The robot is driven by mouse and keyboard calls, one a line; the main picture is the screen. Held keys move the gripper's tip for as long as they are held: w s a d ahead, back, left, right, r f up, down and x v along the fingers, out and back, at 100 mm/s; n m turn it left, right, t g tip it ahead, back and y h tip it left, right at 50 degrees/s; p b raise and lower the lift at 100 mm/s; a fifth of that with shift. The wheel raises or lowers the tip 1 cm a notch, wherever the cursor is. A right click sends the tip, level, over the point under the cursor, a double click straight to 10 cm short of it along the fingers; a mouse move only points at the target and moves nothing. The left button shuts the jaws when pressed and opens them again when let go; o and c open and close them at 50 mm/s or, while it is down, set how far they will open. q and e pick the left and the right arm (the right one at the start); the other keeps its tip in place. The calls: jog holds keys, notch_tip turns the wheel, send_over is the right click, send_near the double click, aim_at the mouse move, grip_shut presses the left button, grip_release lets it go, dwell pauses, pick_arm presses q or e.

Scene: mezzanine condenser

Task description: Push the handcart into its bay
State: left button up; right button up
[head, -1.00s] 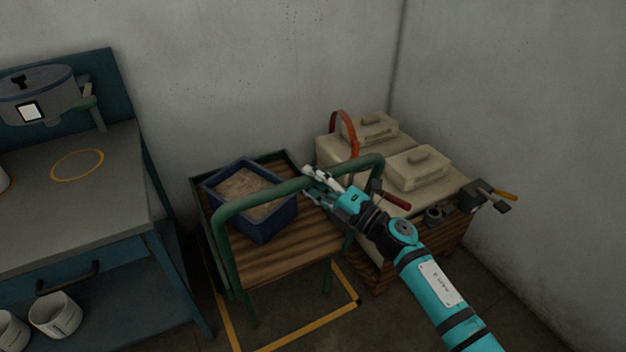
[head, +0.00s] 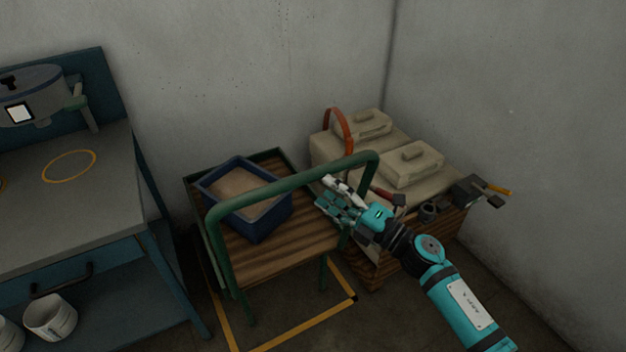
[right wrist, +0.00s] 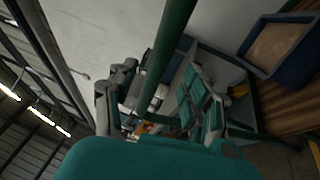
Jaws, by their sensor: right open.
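The handcart has a green tube frame, a slatted wooden deck (head: 275,262) and a raised green push handle (head: 290,184). A blue bin of sand (head: 262,222) rides on the deck. Its bay is a yellow outline (head: 312,324) on the floor around the cart's legs; the far side is hidden. My right gripper (head: 331,197) is open and empty, just below the handle bar near its right end. In the right wrist view the green bar (right wrist: 168,60) appears between the spread fingers (right wrist: 158,102); I cannot tell whether they touch it. My left gripper is out of view.
A blue-grey workbench (head: 75,215) with a yellow ring mark stands left of the cart. A wooden crate (head: 440,235) with beige cases and tools stands close on the right. Walls close off the back and right.

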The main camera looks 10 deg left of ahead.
jog(key=v, duration=0.5)
dwell(0.3)
jog(key=w+d+f+m+t+h+p, duration=0.1)
jog(key=w+d+f+m+t+h, duration=0.3)
jog(key=f+m, duration=0.5)
jog(key=s+d+f+m+g+h+p, duration=0.1)
jog(key=s+d+f+m+h, duration=0.3)
jog(key=f, duration=0.5)
jog(key=s+d+f+m+h, duration=0.35)
jog(key=d+f, duration=0.25)
jog(key=f, duration=0.3)
jog(key=s+d+f+m+g+h+p, duration=0.1)
jog(key=s+d+f+m+h, duration=0.3)
jog(key=f, duration=0.6)
jog(key=s+d+f+m+g+h+p, duration=0.1)
jog(key=s+d+f+m+g, duration=0.15)
jog(key=s+f, duration=0.6)
jog(key=s+d+f+m+g+h, duration=0.1)
jog(key=s+d+f+m+g, duration=0.25)
jog(key=s, duration=0.75)
jog(key=s+d+f+m+g, duration=0.1)
jog(key=s+f+g, duration=0.1)
jog(key=s, duration=0.8)
jog(key=s+d+f+m+g, duration=0.1)
jog(key=s+f, duration=0.3)
jog(key=s, duration=0.6)
jog(key=shift+s+d+m+g+p, duration=0.35)
jog(key=shift+m+g, duration=0.05)
jog(key=shift+m, duration=0.05)
